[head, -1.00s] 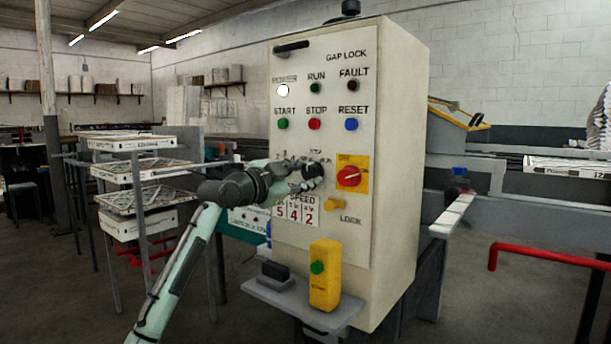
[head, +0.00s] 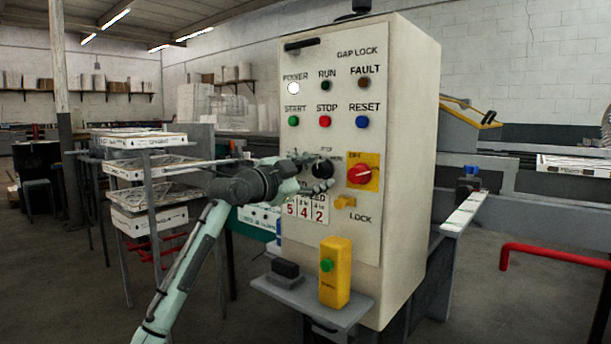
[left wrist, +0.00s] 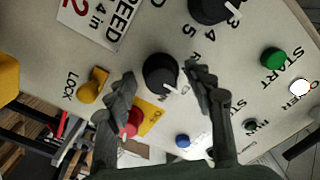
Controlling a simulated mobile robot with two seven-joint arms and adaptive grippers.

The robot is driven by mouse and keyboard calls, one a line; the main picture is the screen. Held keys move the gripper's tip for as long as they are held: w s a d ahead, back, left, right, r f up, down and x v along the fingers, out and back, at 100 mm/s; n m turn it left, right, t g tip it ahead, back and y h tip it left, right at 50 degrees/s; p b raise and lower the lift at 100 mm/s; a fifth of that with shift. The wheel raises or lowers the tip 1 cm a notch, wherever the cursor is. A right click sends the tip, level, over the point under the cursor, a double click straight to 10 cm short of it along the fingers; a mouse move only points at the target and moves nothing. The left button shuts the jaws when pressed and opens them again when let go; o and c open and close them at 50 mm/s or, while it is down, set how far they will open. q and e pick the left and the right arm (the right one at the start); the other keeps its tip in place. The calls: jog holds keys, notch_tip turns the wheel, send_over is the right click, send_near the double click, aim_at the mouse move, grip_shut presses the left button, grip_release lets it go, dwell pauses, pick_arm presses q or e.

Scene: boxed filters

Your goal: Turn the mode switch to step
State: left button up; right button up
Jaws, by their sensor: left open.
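The mode switch is a black round knob (head: 322,169) with a white pointer line, on the cream control box below the stop button. In the left wrist view the knob (left wrist: 159,72) sits between my fingertips, its pointer towards the lower right of the picture. Its labels are partly hidden by my fingers, so I cannot tell which one it points at. My left gripper (head: 311,173) is open at the panel, one finger on each side of the knob; it also shows in the left wrist view (left wrist: 160,78). Contact is not clear. My right gripper is out of view.
A red rotary switch (head: 359,174) on a yellow plate and a yellow lock lever (head: 345,202) are close to the right. Another black knob (left wrist: 213,8) is beside the mode switch. A yellow button box (head: 335,272) stands on the shelf below.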

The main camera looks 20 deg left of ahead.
pick_arm(q)
jog(key=v, duration=1.1)
jog(key=shift+s, duration=0.35)
jog(key=shift+a, duration=0.1)
